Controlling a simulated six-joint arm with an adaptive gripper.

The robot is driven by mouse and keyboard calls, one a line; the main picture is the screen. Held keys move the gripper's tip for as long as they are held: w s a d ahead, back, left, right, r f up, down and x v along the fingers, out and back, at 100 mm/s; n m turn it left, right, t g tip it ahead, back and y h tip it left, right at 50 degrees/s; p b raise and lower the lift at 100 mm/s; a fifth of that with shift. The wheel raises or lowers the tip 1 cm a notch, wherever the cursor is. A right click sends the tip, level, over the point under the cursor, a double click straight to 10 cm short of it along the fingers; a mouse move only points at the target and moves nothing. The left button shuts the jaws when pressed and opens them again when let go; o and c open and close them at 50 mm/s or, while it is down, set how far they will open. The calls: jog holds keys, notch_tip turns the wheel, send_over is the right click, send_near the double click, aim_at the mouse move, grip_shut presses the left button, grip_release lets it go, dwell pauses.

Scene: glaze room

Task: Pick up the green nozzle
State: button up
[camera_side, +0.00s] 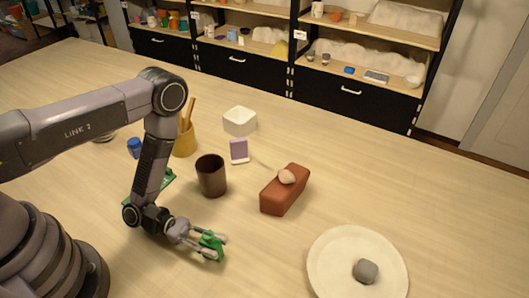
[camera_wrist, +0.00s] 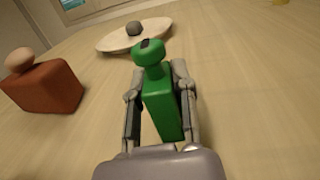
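The green nozzle (camera_side: 211,245) is at the end of my arm, low over the front middle of the table. In the wrist view the green nozzle (camera_wrist: 160,95) has a rounded head with a dark opening and a boxy body. My gripper (camera_wrist: 158,78) has one finger on each side of it, both against its sides, so it looks shut on the nozzle. My gripper (camera_side: 219,247) partly covers the nozzle in the side view. I cannot tell whether the nozzle touches the table.
A red-brown block (camera_side: 285,194) with a pale lump (camera_side: 287,176) on top stands to the right. A cream plate (camera_side: 325,262) holding a grey stone (camera_side: 365,271) is farther right. A dark brown cup (camera_side: 211,176), purple stand (camera_side: 239,151) and white box (camera_side: 239,121) stand behind.

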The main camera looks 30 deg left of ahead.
grip_shut()
jog(key=shift+r, duration=0.1)
